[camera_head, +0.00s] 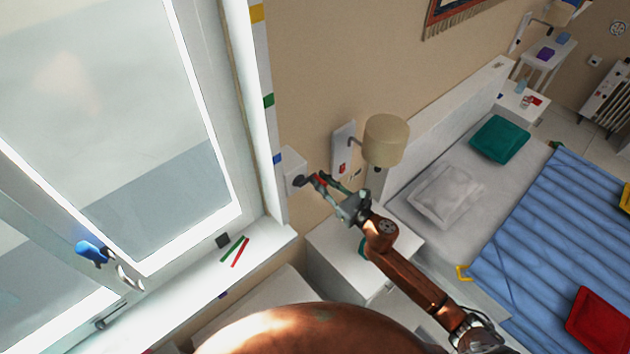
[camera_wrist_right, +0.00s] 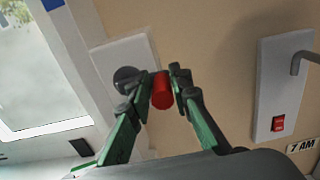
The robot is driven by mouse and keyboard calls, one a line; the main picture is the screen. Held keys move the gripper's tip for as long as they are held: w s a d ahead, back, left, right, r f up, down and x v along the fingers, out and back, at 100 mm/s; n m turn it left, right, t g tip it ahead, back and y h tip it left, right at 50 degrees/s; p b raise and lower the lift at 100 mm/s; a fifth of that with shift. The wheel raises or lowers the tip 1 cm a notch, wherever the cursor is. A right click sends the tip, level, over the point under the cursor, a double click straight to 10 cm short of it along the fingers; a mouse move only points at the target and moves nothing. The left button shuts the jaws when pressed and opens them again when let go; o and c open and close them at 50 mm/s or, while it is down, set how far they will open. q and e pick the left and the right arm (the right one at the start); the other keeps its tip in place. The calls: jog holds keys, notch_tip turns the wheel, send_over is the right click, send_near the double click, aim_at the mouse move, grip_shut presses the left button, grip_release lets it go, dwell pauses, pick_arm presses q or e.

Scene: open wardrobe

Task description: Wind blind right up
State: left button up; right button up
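A white box (camera_head: 291,171) with a dark round hub is fixed to the wall just right of the window frame. The box also shows in the wrist view (camera_wrist_right: 110,60). A red cylindrical crank handle (camera_wrist_right: 162,91) sticks out beside the hub. My right gripper (camera_wrist_right: 161,88) has its green-sided fingers on either side of the handle, seemingly closed on it. It also shows in the head view (camera_head: 321,181). The window (camera_head: 90,90) has a pale upper area and a greyer lower area; I cannot clearly tell the blind's edge. My left gripper is out of view.
A lamp (camera_head: 386,140) and a wall plate with a red switch (camera_wrist_right: 278,122) are close right of the gripper. A white bedside cabinet (camera_head: 345,262) stands below, with a bed beyond. Green and red sticks (camera_head: 240,252) lie on the windowsill (camera_head: 180,300).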

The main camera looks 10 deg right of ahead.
jog(key=shift+r, duration=0.55)
jog(key=shift+s+a, duration=0.1)
jog(key=shift+a, duration=0.05)
jog(key=shift+s+a+r+p, duration=0.1)
jog(key=shift+a+r+p, duration=0.15)
jog(key=shift+p, duration=0.1)
jog(key=shift+s+a, duration=0.1)
grip_shut()
jog(key=shift+w+d+f+b, duration=0.35)
jog(key=shift+d+f+b, duration=0.4)
jog(key=shift+b, duration=0.25)
jog(key=shift+a, duration=0.1)
jog(key=shift+c, duration=1.8)
grip_release()
jog(key=o, duration=1.1)
